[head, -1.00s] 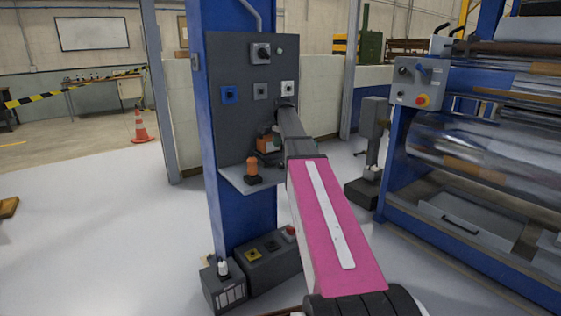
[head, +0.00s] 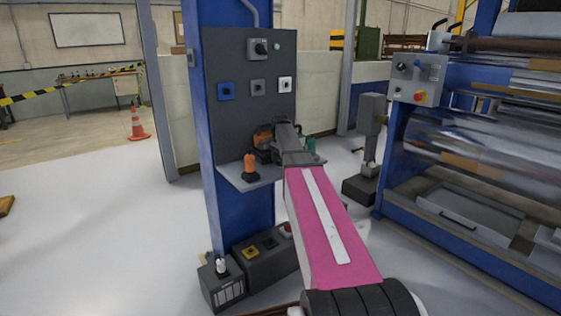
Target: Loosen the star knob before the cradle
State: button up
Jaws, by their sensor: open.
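A small grey shelf (head: 232,177) juts from the dark panel on the blue column. An upright orange piece with a dark base (head: 250,166) stands on it. Behind it, close to the panel, a rounded orange and dark part (head: 263,138) shows; it may be the star knob, but its shape is too small to be sure. A cradle cannot be made out clearly. My gripper (head: 284,127) is at the far end of my pink arm, just right of the rounded orange part. It is open, its fingers mostly hidden by my wrist. I cannot tell whether it touches anything.
The dark panel (head: 232,112) carries several switches above the shelf. A teal thing (head: 311,145) shows right of my wrist. Dark boxes (head: 266,256) stand at the column's foot. A large roller machine (head: 480,150) fills the right.

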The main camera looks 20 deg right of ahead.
jog(key=shift+f, duration=0.1)
jog(key=c, duration=0.9)
jog(key=shift+n, duration=0.3)
jog(key=n, duration=1.7)
jog(key=shift+n, duration=0.3)
